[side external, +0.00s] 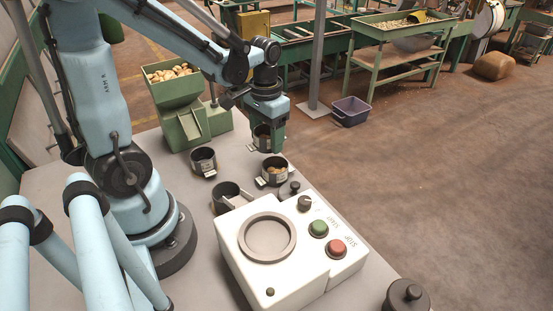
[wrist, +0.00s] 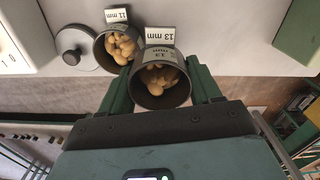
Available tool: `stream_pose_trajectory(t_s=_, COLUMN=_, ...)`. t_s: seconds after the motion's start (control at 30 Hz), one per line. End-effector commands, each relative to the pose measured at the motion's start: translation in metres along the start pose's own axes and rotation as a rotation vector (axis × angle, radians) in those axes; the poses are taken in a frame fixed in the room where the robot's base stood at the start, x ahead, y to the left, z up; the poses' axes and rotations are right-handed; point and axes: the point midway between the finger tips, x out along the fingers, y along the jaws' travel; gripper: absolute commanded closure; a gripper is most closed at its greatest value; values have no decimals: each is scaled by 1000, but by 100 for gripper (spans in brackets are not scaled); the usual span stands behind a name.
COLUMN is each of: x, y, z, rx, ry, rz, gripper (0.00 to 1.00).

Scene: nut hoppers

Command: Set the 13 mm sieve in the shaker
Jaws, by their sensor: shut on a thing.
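The 13 mm sieve (wrist: 160,84) is a dark round cup with a "13 mm" label and nuts inside. My gripper (wrist: 163,74) is shut on it, one green finger on each side. In the side view my gripper (side external: 268,141) points down at the back of the bench, and the sieve (side external: 261,131) shows partly behind a finger. I cannot tell how far it is off the bench. The shaker (side external: 240,262) is a white box with an empty round grey seat (side external: 267,238), a green button and a red button. It stands nearer the camera, apart from my gripper.
The 11 mm sieve (wrist: 119,48), with nuts, stands close beside the held one. Two more dark cups (side external: 203,161) (side external: 226,198) stand to the left in the side view. A lid (side external: 290,189) lies by the shaker. A green hopper (side external: 178,105) with nuts stands behind.

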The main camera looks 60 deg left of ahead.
Motion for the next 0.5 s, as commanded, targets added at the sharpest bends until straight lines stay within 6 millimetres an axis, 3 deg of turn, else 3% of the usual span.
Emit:
stream_pose_trajectory(t_s=0.2, x=15, y=-24, z=-9, rx=0, ry=0, rz=0, gripper=69)
stream_pose_trajectory(t_s=0.5, x=37, y=-27, z=-10, rx=1, ry=0, rz=0, gripper=69)
